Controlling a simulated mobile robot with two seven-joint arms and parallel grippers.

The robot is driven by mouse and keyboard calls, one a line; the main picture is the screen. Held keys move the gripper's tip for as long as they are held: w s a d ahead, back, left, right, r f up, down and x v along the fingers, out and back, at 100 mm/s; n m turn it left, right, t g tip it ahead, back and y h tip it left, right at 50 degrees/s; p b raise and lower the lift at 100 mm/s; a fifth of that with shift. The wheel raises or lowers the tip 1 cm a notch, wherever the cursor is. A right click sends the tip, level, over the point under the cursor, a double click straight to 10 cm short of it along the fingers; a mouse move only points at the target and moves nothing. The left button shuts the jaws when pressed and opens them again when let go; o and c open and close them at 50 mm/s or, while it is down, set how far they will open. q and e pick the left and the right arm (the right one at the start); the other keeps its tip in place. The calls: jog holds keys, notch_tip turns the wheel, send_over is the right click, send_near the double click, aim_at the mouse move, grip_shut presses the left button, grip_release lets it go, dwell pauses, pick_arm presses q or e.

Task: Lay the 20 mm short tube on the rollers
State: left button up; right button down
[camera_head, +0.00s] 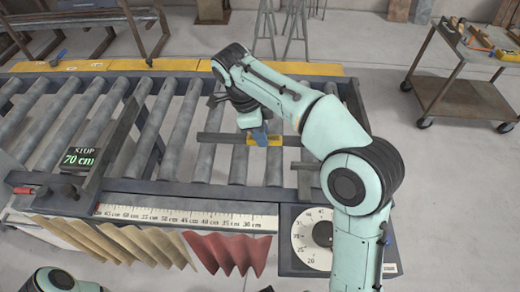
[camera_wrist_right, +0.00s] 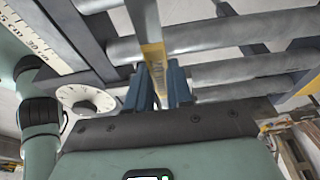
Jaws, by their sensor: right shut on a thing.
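The short tube (camera_head: 215,138) is a dark grey bar with a yellow band, lying crosswise over the grey rollers (camera_head: 182,122) in the head view. My right gripper (camera_head: 258,135) is shut on it at the yellow band, its blue fingers reaching down from above. In the right wrist view the tube (camera_wrist_right: 146,22) runs away between the blue fingers of my right gripper (camera_wrist_right: 160,88), with rollers (camera_wrist_right: 235,35) beyond. I cannot tell whether the tube touches the rollers. My left gripper is not in view.
A stop with a "70 cm" display (camera_head: 80,157) and a dark bar (camera_head: 112,143) stand to the left. A ruler (camera_head: 185,217) and a dial (camera_head: 312,238) line the front edge. A cart (camera_head: 460,85) stands at right.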

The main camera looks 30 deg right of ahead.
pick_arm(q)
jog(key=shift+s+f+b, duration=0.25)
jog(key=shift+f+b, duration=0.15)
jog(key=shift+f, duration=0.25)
pick_arm(e)
jog(key=shift+f, duration=2.8)
jog(key=shift+f, duration=0.1)
jog(key=c, duration=1)
grip_release()
jog(key=p+v, duration=0.3)
jog(key=v, duration=0.9)
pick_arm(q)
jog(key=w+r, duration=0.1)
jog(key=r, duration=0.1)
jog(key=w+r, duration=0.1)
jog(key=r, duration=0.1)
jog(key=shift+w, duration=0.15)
